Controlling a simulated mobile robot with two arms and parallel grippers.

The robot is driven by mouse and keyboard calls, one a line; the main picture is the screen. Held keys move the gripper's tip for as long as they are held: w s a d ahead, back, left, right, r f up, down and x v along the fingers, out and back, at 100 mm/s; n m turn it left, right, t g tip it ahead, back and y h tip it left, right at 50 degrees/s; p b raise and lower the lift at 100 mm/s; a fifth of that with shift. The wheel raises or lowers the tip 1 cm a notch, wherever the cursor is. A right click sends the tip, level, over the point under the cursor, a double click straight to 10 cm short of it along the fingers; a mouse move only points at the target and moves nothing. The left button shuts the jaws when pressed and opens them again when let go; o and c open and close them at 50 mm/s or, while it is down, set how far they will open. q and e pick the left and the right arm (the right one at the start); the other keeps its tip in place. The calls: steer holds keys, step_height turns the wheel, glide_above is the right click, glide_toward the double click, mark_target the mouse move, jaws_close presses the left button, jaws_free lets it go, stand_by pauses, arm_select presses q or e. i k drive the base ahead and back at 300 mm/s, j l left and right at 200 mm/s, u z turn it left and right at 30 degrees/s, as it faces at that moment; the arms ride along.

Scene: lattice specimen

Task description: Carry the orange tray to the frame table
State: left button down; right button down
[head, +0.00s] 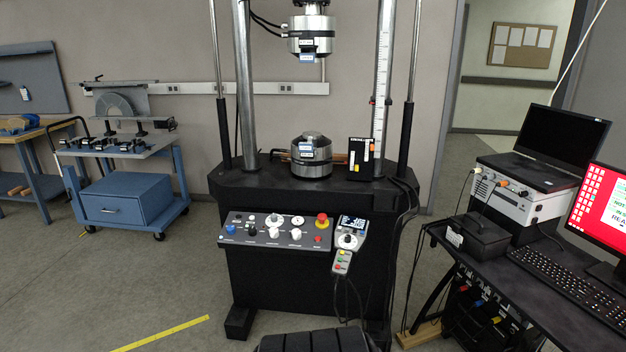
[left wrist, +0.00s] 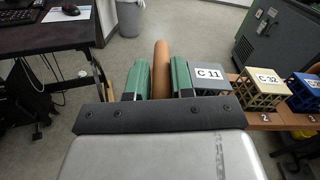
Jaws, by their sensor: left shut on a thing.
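In the left wrist view my left gripper (left wrist: 161,80) has two green fingers shut on a round orange-brown bar, which looks like a handle of the orange tray (left wrist: 262,124). The tray extends to the right and carries a grey block marked C 11 (left wrist: 208,80), a cream lattice block marked C 32 (left wrist: 262,82) and a blue block (left wrist: 304,92) cut by the picture edge. The rest of the tray is out of view. The head view shows neither gripper nor the tray. It shows a black testing frame (head: 290,196) with a table-like top. My right gripper is not in view.
A control panel (head: 275,231) with knobs and a hand control (head: 349,238) are on the frame's front. A black desk (head: 470,262) with computers stands right. A blue cart (head: 128,200) stands left. A yellow floor line (head: 165,332) crosses the clear floor at lower left.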

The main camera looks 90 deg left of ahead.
mark_target(253, 181)
steer(key=j+u, duration=0.15)
steer(key=u, duration=2.55)
steer(key=i+j, duration=0.6)
steer(key=j, duration=0.2)
steer(key=i+j+u, duration=0.15)
steer(key=i+j, duration=0.45)
steer(key=j, duration=0.2)
